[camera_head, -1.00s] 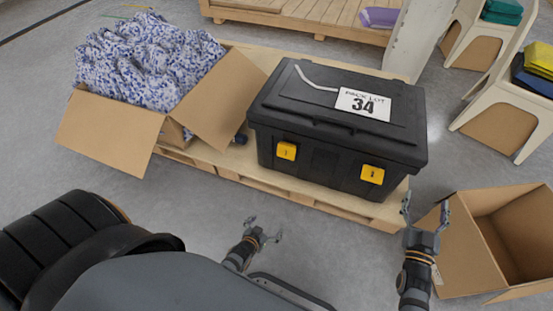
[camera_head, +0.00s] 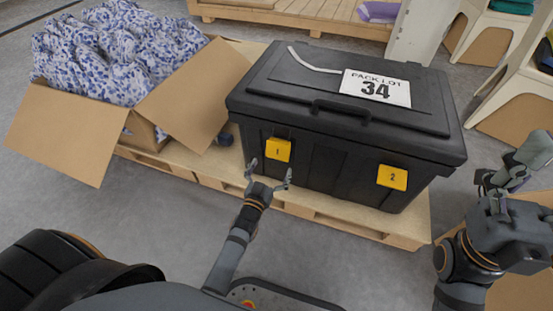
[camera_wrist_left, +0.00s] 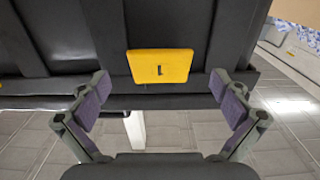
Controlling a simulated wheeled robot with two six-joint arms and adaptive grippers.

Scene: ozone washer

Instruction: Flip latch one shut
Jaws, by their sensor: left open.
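A black lidded case (camera_head: 320,165) has two yellow latches on its front. Latch one (camera_head: 278,150), marked 1, is on the left; latch two (camera_head: 392,177), marked 2, is on the right. My left gripper (camera_head: 270,172) is open and empty, just below and in front of latch one. In the left wrist view, latch one (camera_wrist_left: 160,66) sits between and beyond the spread fingers (camera_wrist_left: 164,104), apart from them. I cannot tell how far the latch stands out from the case. My right gripper (camera_head: 513,165) is open and empty, right of the case.
The case stands on a wooden pallet (camera_head: 405,228). An open cardboard box (camera_head: 70,135) filled with blue-speckled material (camera_head: 115,50) is on the left. Another cardboard box (camera_head: 520,285) is partly hidden behind my right arm. White chairs (camera_head: 515,95) stand at the back right.

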